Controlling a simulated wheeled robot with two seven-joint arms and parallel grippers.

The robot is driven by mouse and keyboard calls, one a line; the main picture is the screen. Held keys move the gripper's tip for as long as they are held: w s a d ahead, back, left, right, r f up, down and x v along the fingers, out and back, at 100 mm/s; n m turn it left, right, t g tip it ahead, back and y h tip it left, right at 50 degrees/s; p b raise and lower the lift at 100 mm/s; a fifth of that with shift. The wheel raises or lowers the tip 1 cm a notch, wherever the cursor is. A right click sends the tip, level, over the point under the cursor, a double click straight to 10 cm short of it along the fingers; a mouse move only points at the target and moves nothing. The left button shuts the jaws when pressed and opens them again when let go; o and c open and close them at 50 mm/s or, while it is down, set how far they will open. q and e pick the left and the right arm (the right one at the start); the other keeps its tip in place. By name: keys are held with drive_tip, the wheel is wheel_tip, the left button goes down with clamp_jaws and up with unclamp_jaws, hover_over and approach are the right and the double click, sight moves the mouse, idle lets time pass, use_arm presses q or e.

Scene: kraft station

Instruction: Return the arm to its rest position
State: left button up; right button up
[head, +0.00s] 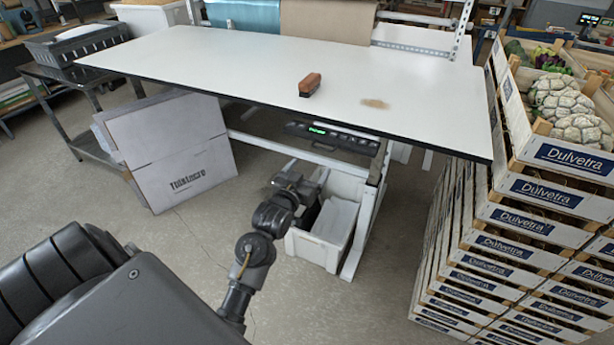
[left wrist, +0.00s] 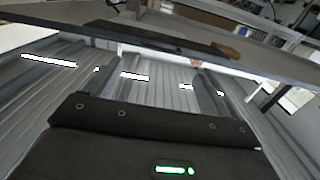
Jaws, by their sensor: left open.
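My left arm rises from the bottom of the head view, and its gripper (head: 297,184) is below the table's front edge, in front of the white bin. In the left wrist view my left gripper (left wrist: 160,82) has its two fingers apart, with nothing between them. The fingers show small in the head view. My right gripper is in neither view.
The white table (head: 230,65) bears a brown block (head: 310,84) and a brown patch (head: 375,103). A control panel (head: 340,138) hangs under its front edge. A white bin (head: 325,240), a carton (head: 175,150) and stacked crates (head: 510,245) stand around; open floor lies at front left.

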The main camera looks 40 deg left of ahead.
use_arm(q)
drive_tip(key=shift+s+d, duration=0.15)
drive_tip(key=shift+s, duration=0.35)
drive_tip(key=d+f+m+g+h, duration=0.1)
drive_tip(key=d+f+g, duration=0.1)
drive_tip(key=f, duration=1.1)
drive_tip(key=d+f+g+h, duration=0.1)
drive_tip(key=d+f+g, duration=0.2)
drive_tip(key=f, duration=0.9)
drive_tip(key=s+d+f+m+g+h, duration=0.1)
drive_tip(key=s+d+f+g, duration=0.1)
drive_tip(key=s+f, duration=0.55)
drive_tip(key=s+d+f+g, duration=0.2)
drive_tip(key=s+f, duration=0.2)
drive_tip(key=f, duration=0.6)
drive_tip(key=s+d+f+m+g, duration=0.1)
drive_tip(key=s+f+g, duration=0.1)
drive_tip(key=s+f, duration=0.5)
drive_tip(key=s+f+g, duration=0.2)
drive_tip(key=s+f, duration=0.3)
drive_tip(key=s, duration=0.4)
drive_tip(key=s+f+g, duration=0.2)
drive_tip(key=s, duration=0.9)
drive_tip(key=s+f+m+g+b, duration=0.1)
drive_tip(key=s+f, duration=0.2)
drive_tip(key=s, duration=0.8)
drive_tip(key=shift+a+f+g, duration=0.2)
drive_tip(key=shift+f+g, duration=0.15)
drive_tip(key=shift+g, duration=0.05)
